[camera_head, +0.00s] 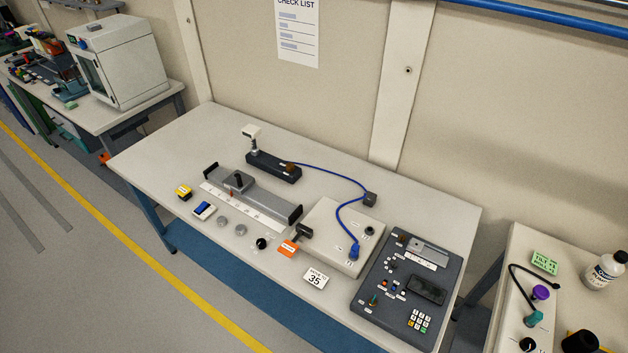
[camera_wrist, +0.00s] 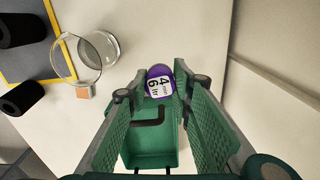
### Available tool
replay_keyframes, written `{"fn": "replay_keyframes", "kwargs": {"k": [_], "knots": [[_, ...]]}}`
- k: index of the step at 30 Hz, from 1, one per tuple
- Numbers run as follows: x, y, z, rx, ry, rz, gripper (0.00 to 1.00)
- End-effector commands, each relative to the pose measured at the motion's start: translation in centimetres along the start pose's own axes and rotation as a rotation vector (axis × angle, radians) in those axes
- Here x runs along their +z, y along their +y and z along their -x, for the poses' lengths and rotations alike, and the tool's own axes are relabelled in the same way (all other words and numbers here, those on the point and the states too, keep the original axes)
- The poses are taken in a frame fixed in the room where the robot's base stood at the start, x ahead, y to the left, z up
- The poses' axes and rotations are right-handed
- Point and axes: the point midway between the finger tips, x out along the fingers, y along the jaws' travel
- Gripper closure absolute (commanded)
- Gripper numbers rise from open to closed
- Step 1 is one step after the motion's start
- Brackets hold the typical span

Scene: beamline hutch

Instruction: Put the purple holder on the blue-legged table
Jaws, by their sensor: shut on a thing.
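In the wrist view the purple holder (camera_wrist: 159,72) shows between the tips of my green-fingered gripper (camera_wrist: 161,88). It is rounded, with a white label turned sideways. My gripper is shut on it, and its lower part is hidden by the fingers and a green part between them. A pale surface lies behind it. In the head view the blue-legged table (camera_head: 140,155) stands in the middle, with a pale top and blue legs. Neither my gripper nor the held holder can be made out there.
The blue-legged table carries a slide rail (camera_head: 265,205), a pale box (camera_head: 322,232) with a blue cable and a dark keypad panel (camera_head: 385,295). Its left end is bare. A right-hand table holds a bottle (camera_head: 604,270). A glass beaker (camera_wrist: 98,55) shows in the wrist view.

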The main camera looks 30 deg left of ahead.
Motion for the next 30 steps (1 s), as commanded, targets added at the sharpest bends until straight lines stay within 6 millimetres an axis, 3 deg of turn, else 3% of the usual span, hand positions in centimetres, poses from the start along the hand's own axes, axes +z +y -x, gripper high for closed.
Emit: {"fn": "replay_keyframes", "kwargs": {"k": [8,30], "knots": [[3.1,-0.1,1.4,0.0,0.0,0.155,0.9],[18.5,1.2,7.1,0.0,0.0,0.989,0.9]]}}
